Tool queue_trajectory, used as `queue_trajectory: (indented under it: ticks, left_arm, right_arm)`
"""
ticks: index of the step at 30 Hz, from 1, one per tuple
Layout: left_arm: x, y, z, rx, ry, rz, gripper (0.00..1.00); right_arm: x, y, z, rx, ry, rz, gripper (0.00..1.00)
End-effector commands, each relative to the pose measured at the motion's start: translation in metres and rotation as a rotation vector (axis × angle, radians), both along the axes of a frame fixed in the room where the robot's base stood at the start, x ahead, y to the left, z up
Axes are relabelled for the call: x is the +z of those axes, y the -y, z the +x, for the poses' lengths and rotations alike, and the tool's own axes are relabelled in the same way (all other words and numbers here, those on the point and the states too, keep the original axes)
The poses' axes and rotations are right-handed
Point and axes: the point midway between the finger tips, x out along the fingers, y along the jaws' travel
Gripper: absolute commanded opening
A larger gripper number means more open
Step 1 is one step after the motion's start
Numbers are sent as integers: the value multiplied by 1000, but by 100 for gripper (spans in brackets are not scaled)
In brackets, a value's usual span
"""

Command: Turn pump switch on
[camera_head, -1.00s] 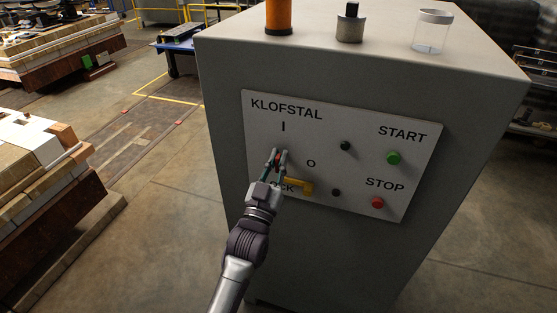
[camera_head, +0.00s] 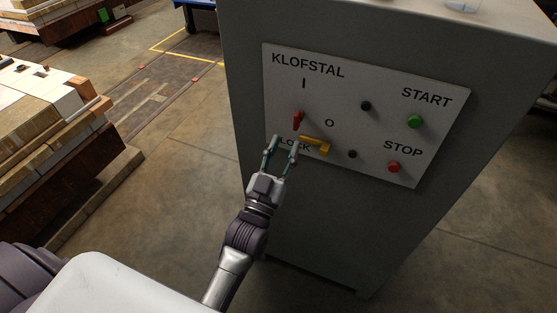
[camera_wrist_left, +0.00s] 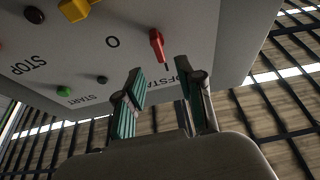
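The panel (camera_head: 435,135) marked KLOFSTAL carries a small red switch (camera_head: 297,120) below the "I" mark and left of the "O". In the left wrist view the red switch (camera_wrist_left: 157,46) lies beyond the fingertips, near the "I". I cannot tell its exact setting. My left gripper (camera_head: 285,142) is open and empty, its fingers just below the red switch in the picture, apart from it. Its fingers also show in the left wrist view (camera_wrist_left: 160,68). My right gripper is not in view.
A yellow lever (camera_head: 316,144) sits close right of the left gripper, by the LOCK label. A green START button (camera_head: 414,121), a red STOP button (camera_head: 393,167) and black knobs share the panel. Stacked blocks (camera_head: 70,110) stand at left. Floor between is clear.

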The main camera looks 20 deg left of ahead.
Motion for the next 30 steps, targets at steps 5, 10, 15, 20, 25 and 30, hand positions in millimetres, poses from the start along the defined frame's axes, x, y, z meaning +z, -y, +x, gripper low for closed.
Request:
queue_trajectory:
  ticks: [5,10,15,20,25,30]
  left_arm:
    - [-11,0,-25,-1,-3,0,38]
    - [-14,-1,-34,0,0,0,38]
    - [-14,-1,-35,0,1,0,38]
    - [-14,-1,-35,0,0,0,38]
    - [-15,-1,-34,0,-1,0,38]
    - [-55,5,-29,-17,-97,8,38]
  right_arm:
    - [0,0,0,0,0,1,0]
    - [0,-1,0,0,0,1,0]
    - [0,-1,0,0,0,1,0]
    - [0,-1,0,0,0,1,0]
    - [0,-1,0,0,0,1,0]
    - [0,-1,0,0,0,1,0]
